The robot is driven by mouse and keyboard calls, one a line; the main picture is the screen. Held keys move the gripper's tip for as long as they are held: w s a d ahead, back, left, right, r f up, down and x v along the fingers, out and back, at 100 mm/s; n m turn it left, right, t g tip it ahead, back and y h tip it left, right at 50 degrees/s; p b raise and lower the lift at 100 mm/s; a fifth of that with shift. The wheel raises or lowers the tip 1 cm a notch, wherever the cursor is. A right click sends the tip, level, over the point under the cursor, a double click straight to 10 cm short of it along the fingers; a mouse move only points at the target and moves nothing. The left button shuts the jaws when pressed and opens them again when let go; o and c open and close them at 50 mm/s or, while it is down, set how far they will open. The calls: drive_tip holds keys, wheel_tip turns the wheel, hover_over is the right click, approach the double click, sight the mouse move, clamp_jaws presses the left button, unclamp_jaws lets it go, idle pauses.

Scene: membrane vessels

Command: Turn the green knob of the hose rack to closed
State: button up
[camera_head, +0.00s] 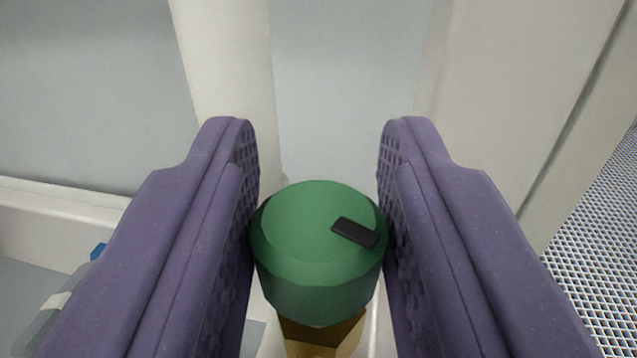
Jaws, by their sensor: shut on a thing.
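The green knob (310,250) is a faceted cylinder in the lower middle of the head camera view. A black bar mark (355,232) lies on its top face, right of centre, slanting down to the right. The knob sits on a brass-coloured fitting (322,335). My gripper (318,235) has two purple fingers with studded inner pads. They are shut on the knob, one on its left side and one on its right. The rest of the hose rack cannot be made out.
A pale round column (228,70) stands behind the left finger. A pale upright panel (520,90) stands behind on the right. A metal grating (600,250) shows at the far right. A small blue thing (98,251) and a translucent grey piece lie at the lower left.

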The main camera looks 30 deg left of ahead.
drive_tip(key=m+h, duration=0.1)
drive_tip(key=h, duration=0.1)
drive_tip(key=m+t+h+b, duration=0.1)
drive_tip(key=h, duration=0.1)
drive_tip(key=shift+a+f+m+t, duration=0.15)
drive_tip(key=shift+m+t, duration=0.15)
drive_tip(key=shift+m, duration=0.1)
drive_tip(key=m+h, duration=0.2)
drive_tip(key=h, duration=0.2)
drive_tip(key=shift+m+t, duration=0.3)
drive_tip(key=shift+m, duration=0.1)
drive_tip(key=m+h, duration=0.2)
drive_tip(key=h, duration=0.1)
drive_tip(key=m+h+p, duration=0.1)
drive_tip(key=h, duration=0.1)
drive_tip(key=shift+r, duration=0.25)
drive_tip(key=shift+m+g+h+p, duration=0.7)
drive_tip(key=shift+m+h+p, duration=0.1)
drive_tip(key=shift+h, duration=0.8)
drive_tip(key=o, duration=0.9)
drive_tip(key=shift+f, duration=0.1)
